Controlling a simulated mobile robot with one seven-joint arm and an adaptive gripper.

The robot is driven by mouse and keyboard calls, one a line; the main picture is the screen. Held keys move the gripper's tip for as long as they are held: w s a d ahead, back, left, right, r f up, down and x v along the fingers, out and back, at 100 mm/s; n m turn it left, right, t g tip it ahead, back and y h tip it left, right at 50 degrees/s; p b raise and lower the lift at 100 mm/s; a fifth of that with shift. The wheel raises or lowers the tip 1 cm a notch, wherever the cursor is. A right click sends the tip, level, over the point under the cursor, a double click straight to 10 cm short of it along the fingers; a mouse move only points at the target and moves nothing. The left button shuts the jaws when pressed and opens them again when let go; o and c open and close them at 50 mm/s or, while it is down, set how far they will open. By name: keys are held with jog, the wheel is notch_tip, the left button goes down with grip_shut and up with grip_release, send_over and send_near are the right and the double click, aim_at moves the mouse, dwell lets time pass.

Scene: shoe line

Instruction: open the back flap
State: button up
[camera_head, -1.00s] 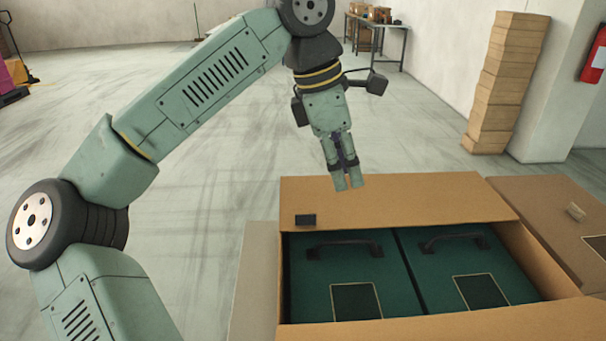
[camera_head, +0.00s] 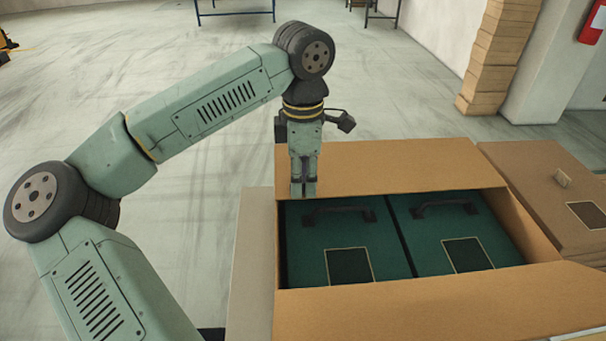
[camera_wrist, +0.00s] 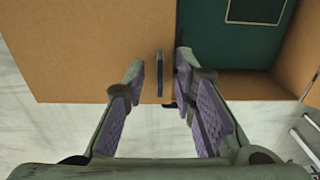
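The back flap (camera_head: 400,165) is a brown cardboard panel lying roughly flat along the far side of the open carton (camera_head: 400,308). In the wrist view the flap (camera_wrist: 95,50) fills the upper left, with a small dark tab (camera_wrist: 160,76) near its inner edge. My gripper (camera_head: 303,188) is at the flap's left end and hides the tab in the head view. In the wrist view my gripper (camera_wrist: 161,66) is open, with the tab between its fingers and visible gaps on both sides.
Two dark green cases (camera_head: 345,245) with black handles lie inside the carton. Another brown box (camera_head: 550,190) stands to the right. A stack of cardboard (camera_head: 497,60) stands by the wall at the back right.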

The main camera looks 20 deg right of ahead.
jog(key=shift+f, duration=0.1)
jog(key=shift+c, duration=0.5)
grip_shut()
dwell(0.4)
